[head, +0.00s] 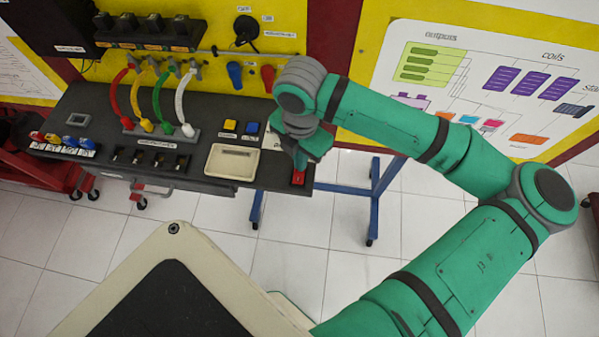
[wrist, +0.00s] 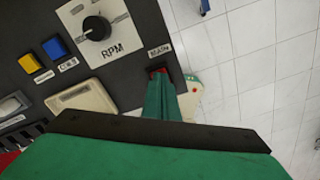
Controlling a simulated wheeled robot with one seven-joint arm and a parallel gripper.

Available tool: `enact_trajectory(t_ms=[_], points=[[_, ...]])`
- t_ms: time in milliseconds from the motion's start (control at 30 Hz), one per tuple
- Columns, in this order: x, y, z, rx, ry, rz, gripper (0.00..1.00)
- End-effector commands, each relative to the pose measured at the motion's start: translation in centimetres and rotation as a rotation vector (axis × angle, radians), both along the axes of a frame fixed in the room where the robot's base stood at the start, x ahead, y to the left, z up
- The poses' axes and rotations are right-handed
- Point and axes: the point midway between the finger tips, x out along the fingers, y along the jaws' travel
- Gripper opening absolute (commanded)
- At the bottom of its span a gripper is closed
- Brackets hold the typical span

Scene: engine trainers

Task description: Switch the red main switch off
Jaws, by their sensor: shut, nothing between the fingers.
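The red main switch (head: 298,178) sits at the right front corner of the dark trainer panel. In the wrist view the red switch (wrist: 157,71) shows just under the "MAIN" label, partly hidden by my fingers. My gripper (head: 301,160) is shut and empty, with its fingertips right at the switch. In the wrist view my green gripper (wrist: 161,82) points at the switch from below in the picture. I cannot tell whether the tips touch the switch or which way it is set.
The RPM knob (wrist: 97,28), blue button (wrist: 54,47) and yellow button (wrist: 29,63) are near the switch. A beige tray (head: 208,163) lies left of it. Coloured cables (head: 160,100) arch over the panel. Open tiled floor (head: 400,220) lies to the right.

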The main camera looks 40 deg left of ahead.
Motion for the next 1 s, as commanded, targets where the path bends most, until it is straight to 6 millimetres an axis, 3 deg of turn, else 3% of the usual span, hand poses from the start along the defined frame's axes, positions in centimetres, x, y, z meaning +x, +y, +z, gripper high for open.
enact_trajectory(t_ms=[1000], points=[[0.0, 0.0, -0.7, 0.0, 0.0, 0.0, 0.0]])
